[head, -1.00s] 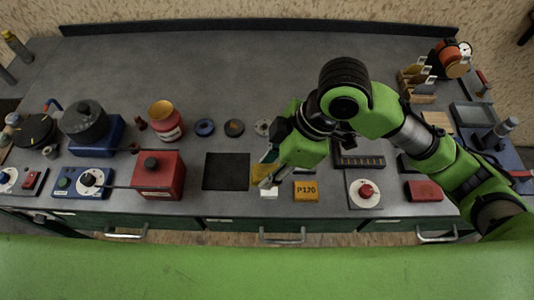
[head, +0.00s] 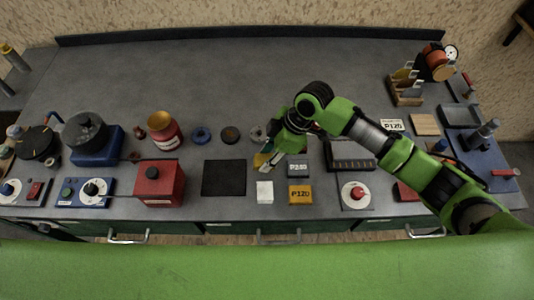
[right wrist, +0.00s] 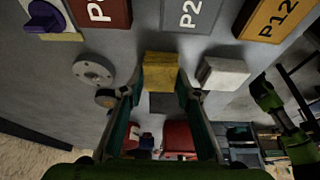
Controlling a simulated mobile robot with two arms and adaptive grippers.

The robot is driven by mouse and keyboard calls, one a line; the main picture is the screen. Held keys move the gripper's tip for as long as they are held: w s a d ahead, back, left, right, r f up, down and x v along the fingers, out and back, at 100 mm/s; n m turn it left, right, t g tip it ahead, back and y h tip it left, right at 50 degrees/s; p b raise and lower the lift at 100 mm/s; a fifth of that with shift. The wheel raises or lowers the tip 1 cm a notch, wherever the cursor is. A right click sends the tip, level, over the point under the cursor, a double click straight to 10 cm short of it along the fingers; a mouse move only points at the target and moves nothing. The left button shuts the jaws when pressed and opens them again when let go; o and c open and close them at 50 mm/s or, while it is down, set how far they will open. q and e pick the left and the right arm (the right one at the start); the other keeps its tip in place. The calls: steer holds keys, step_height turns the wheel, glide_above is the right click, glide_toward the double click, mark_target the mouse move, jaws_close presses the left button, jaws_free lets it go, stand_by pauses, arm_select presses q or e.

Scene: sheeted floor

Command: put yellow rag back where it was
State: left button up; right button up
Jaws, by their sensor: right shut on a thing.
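The yellow rag (right wrist: 160,72) is a small yellow block between the fingertips of my right gripper (right wrist: 160,88) in the right wrist view. The gripper is shut on it. In the head view my right gripper (head: 266,160) is just behind a white block (head: 265,191) and right of the black mat (head: 224,178). The rag is mostly hidden there by the fingers. I cannot tell whether it touches the bench. My left gripper does not show clearly in either view.
A grey P240 block (head: 298,168) and a yellow P120 block (head: 300,195) lie right of the white block. Round discs (head: 230,135) lie behind the mat. A red box (head: 159,184) stands left. The back of the bench is clear.

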steer(key=shift+f, duration=0.1)
steer(key=shift+f, duration=0.1)
steer(key=o, duration=1)
steer(key=b+v, duration=0.2)
steer(key=v, duration=1)
